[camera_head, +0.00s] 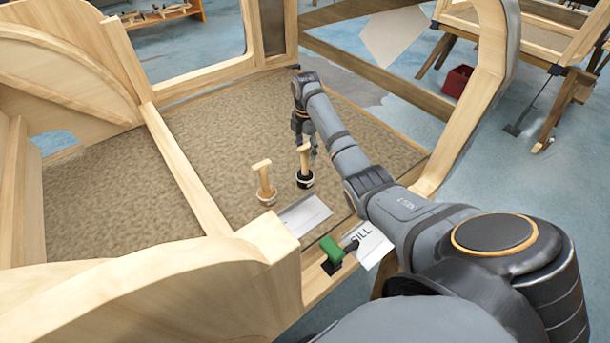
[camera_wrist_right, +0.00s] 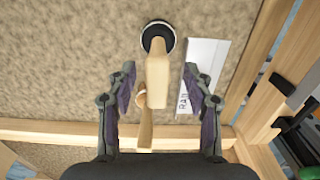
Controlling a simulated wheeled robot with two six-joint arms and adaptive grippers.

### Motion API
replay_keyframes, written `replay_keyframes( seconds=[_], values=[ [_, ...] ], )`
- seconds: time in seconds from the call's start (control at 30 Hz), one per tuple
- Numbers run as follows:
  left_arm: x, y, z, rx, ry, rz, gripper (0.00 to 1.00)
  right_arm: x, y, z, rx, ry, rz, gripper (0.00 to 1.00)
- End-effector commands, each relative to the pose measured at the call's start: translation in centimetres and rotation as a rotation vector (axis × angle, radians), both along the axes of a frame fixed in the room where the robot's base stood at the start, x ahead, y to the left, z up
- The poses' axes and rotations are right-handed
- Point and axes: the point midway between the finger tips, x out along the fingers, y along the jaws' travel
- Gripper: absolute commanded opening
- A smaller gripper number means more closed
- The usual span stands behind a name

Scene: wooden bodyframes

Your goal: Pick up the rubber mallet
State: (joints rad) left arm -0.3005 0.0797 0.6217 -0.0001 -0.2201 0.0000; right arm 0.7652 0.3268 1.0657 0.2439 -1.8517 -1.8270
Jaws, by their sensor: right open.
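The rubber mallet (camera_head: 305,181) stands on its black head with its pale wooden handle upright, on the brown floor panel inside the wooden frame. In the right wrist view its black head (camera_wrist_right: 158,30) is at top centre and its handle points toward the camera. My right gripper (camera_head: 303,130) is above the handle. In its wrist view the open fingers (camera_wrist_right: 159,82) lie either side of the handle, with gaps on both sides. I cannot tell how far down the fingers reach. My left gripper is out of view.
A second mallet (camera_head: 265,180) with a lighter head stands close to the left; its handle (camera_wrist_right: 145,130) shows low between the fingers. A white card (camera_head: 305,213) lies nearby. A green-handled clamp (camera_head: 332,249) sits on the front sill. A wooden beam (camera_head: 180,165) runs along the left.

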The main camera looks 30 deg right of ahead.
Motion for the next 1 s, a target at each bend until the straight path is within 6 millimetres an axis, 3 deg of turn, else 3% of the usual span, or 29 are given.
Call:
replay_keyframes(
  seconds=[0.27, 0.53, 0.8, 1.0],
  values=[
    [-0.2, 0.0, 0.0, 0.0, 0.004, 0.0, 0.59, 0.0, 0.0, -1.6, 0.0, 0.0, 0.0, 0.52],
    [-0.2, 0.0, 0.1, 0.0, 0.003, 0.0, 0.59, 0.2, 0.2, -5.9, -0.001, 0.001, -0.001, 0.52],
    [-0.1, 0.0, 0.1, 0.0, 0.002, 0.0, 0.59, 0.2, 0.2, -6.4, -0.001, -0.001, 0.0, 0.52],
    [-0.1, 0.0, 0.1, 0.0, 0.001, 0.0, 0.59, 0.2, 0.2, -6.4, -0.001, -0.001, 0.0, 0.26]
  ],
)
